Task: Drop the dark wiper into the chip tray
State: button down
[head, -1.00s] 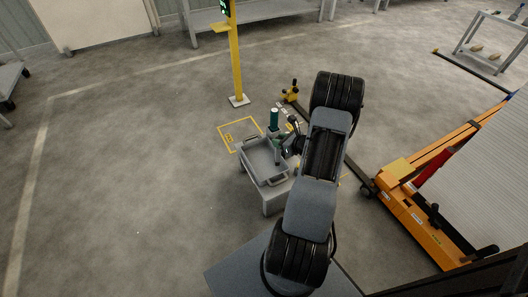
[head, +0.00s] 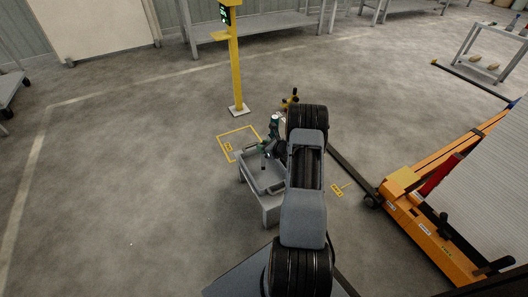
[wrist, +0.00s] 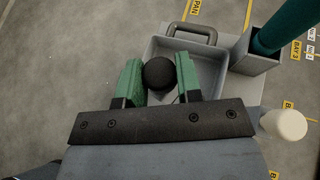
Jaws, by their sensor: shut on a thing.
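My gripper (wrist: 160,82) has two green fingers, closed on the dark wiper (wrist: 159,73), which appears end-on as a black round shape between them. In the wrist view the wiper lies over the grey chip tray (wrist: 210,62), a shallow open box with a handle at its far side. In the head view the tray (head: 262,179) sits on a small grey stand. My gripper (head: 268,149) is over the tray's far part there, partly hidden by my arm. The wiper's lower end and its height above the tray floor are hard to tell.
A dark green cylinder (wrist: 276,28) stands in a grey holder (wrist: 255,61) beside the tray. A cream knob (wrist: 284,123) is at the right. A yellow post (head: 236,70) stands behind, and an orange lift frame (head: 424,218) is at the right.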

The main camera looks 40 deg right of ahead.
jog(key=shift+f+b, duration=0.3)
jog(key=shift+f, duration=0.85)
jog(key=shift+f, duration=0.1)
jog(key=c, duration=0.8)
grip_release()
jog(key=shift+r, duration=0.25)
jog(key=p+v, duration=0.3)
jog(key=v, duration=0.9)
jog(key=shift+s+f, duration=0.1)
